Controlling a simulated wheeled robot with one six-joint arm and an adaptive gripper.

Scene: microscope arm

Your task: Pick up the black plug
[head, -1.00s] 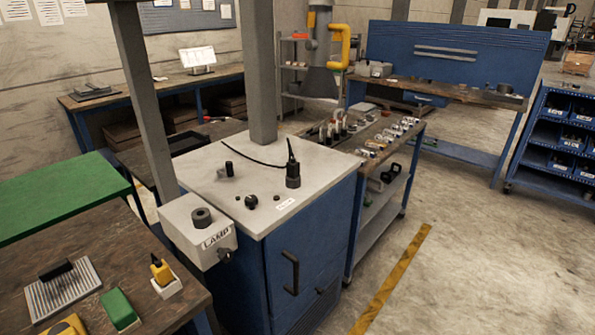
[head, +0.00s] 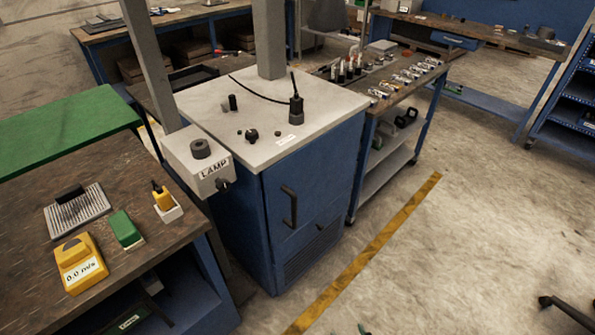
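A black plug (head: 296,111) stands upright on the pale top of the blue cabinet (head: 335,101), near its right side. A thin black cable runs from beside it toward the back left of the top. A small black upright cylinder (head: 233,102) and a black knob-like piece (head: 252,134) are also on this top. A grey box marked LAMP (head: 196,165), with a dark round socket-like piece on it, is at the cabinet's left front corner. My gripper is not in view.
A wooden bench (head: 110,215) at left holds a yellow meter (head: 80,264), a green block (head: 126,229) and a yellow-black tool (head: 162,197). A grey post (head: 269,40) rises behind the plug. A tool cart (head: 410,95) stands behind right. The floor at right is mostly clear.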

